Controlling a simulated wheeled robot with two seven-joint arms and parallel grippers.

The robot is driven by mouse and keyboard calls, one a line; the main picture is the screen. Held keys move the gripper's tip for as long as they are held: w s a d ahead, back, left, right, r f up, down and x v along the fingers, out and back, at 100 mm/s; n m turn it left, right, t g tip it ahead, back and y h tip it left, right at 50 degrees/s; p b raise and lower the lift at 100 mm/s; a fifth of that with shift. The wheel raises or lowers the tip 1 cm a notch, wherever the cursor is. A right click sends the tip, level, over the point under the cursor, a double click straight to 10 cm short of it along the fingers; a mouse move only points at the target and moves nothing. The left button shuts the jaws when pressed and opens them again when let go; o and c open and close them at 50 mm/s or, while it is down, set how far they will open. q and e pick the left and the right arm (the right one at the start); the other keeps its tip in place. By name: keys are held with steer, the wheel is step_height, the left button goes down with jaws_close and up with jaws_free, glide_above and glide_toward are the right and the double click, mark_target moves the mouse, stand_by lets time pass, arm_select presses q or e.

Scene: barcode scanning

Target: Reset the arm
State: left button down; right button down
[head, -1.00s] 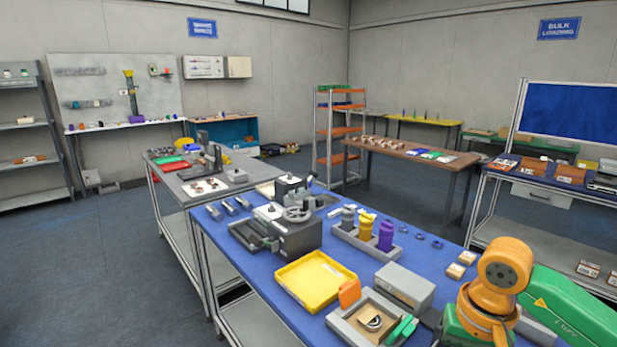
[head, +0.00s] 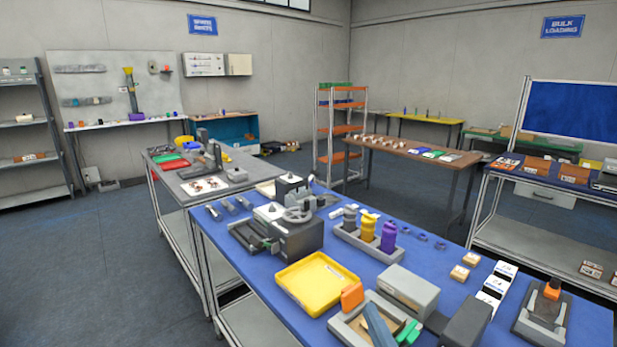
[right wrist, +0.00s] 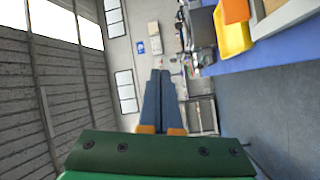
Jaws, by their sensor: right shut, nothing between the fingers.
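My right gripper (head: 374,312) shows low in the head view as blue-grey fingers over the grey tray (head: 343,325). In the right wrist view its two fingers (right wrist: 160,74) lie side by side, shut with nothing between them. They point up the picture toward the far wall. I cannot tell the height of the fingers above the tray. My left gripper is not in view.
The blue table (head: 440,265) carries a yellow tray (head: 317,284), a grey box (head: 408,289), small cartons (head: 460,273) and white cards (head: 496,285). A grey stand with an orange top (head: 544,306) stands at the right. A dark grey block (head: 467,322) is at the front.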

steer(key=s+d+f+m+g+h, duration=0.1)
steer(key=s+f+m+g, duration=0.1)
steer(key=f, duration=0.2)
steer(key=s+d+f+m+g+h, duration=0.1)
steer(key=s+d+f+m+g, duration=0.1)
steer(key=f+m, duration=0.1)
steer(key=s+d+f+m+g+h, duration=0.1)
steer(key=s+d+f+m+g, duration=0.1)
steer(key=f, duration=0.3)
steer(key=shift+d+f+m+h, duration=0.1)
steer(key=shift+f+m+h, duration=0.25)
steer(key=shift+m, duration=0.25)
steer(key=s+f+m+g, duration=0.6)
steer(key=s+f+g, duration=0.3)
steer(key=s, duration=0.7)
step_height(320, 180, down, 17)
steer(key=s, duration=0.2)
steer(key=s+d+f+g, duration=0.2)
steer(key=s+d+f, duration=0.1)
steer(key=s+f, duration=0.9)
steer(key=shift+s+f+b, duration=0.3)
steer(key=shift+s+b, duration=0.05)
